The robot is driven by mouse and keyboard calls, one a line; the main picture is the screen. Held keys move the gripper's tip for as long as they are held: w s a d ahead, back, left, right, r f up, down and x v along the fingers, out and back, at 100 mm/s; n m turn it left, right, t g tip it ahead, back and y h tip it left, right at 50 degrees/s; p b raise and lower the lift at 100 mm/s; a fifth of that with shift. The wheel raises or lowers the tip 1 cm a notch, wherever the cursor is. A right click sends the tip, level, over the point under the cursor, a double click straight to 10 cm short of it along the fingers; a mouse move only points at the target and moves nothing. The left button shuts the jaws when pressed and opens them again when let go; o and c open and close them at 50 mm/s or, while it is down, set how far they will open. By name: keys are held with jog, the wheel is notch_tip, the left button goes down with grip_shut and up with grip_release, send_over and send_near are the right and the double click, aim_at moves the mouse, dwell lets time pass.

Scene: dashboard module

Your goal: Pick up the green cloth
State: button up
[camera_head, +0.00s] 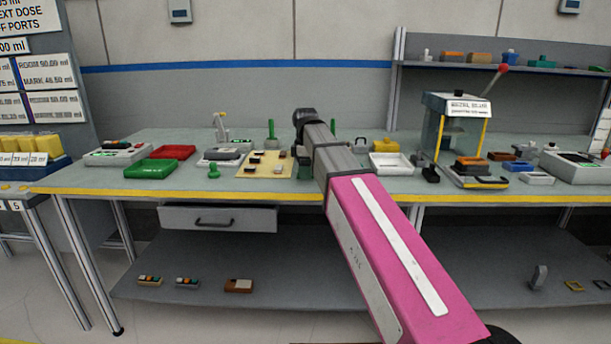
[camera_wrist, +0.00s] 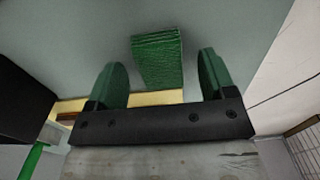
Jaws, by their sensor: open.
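The green cloth (camera_wrist: 158,58) shows in the wrist view as a folded, textured green block on the grey surface. It lies between the lines of my two fingers and a little beyond them. My gripper (camera_wrist: 161,66) is open, with one green finger on each side and a gap between each finger and the cloth. Nothing is held. In the head view my gripper (camera_head: 303,160) is over the bench beside the tan board; I cannot make out the cloth there, and my arm covers part of that area.
The grey bench (camera_head: 120,180) has a yellow front edge. Left of my arm are a tan board (camera_head: 245,171) with small blocks, a green tray (camera_head: 150,169) and a red tray (camera_head: 172,152). Right of it are a white tray (camera_head: 391,164) and a glass-sided cabinet (camera_head: 455,130).

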jog(key=shift+f, duration=0.25)
jog(key=c, duration=1)
jog(key=shift+r, duration=0.15)
jog(key=shift+r, duration=0.6)
notch_tip(320, 180, up, 2)
jog(key=shift+r, duration=0.25)
jog(key=s+a+r, duration=0.4)
jog(key=a+r, duration=0.3)
jog(key=a, duration=0.4)
jog(key=shift+s, duration=0.1)
